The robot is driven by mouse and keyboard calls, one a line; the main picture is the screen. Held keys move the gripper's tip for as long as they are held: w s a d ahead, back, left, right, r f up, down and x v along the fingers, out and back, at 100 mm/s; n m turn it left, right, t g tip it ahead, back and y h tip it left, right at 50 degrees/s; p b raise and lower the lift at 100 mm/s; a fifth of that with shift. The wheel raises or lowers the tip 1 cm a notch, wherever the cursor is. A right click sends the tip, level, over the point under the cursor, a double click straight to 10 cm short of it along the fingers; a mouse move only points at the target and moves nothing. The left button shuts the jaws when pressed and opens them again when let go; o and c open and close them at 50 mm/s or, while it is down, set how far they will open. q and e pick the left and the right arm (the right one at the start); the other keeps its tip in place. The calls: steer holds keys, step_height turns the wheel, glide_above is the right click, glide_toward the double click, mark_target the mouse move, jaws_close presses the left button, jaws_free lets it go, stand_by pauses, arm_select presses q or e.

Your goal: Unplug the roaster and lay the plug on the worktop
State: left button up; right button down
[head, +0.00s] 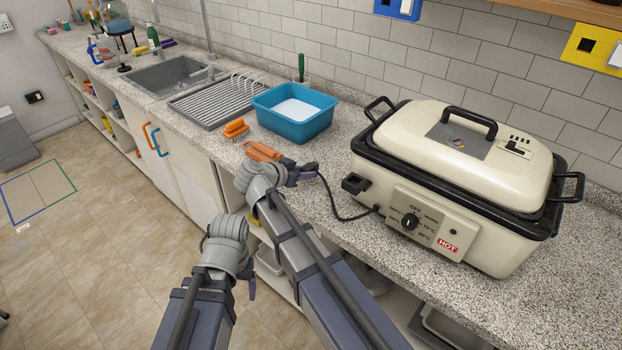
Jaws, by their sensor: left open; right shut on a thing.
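The cream roaster (450,180) stands on the speckled worktop (325,235) at the right, lid closed, with a dial and a red HOT label on its front. Its black cord (336,207) runs from the lower front in a loop to my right gripper (302,173). The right gripper is shut at the cord's end, on the dark plug (312,167), which the fingers mostly hide. An orange block (264,151) lies just beyond these fingers; I cannot tell whether the plug touches it. My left gripper (230,264) is open and empty, in front of the cabinets below the worktop edge.
A blue basin (293,113) with whitish contents and an orange brush (236,128) stand behind the gripper. A drying rack (217,100) and sink (172,76) are farther left. Bare worktop lies between the basin and roaster and along the front edge.

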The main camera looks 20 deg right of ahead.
steer(key=shift+f, duration=0.35)
stand_by(0.3)
steer(key=shift+f+b, duration=0.7)
steer(key=shift+b, duration=0.3)
steer(key=shift+f, duration=0.1)
steer(key=c, duration=0.5)
jaws_free()
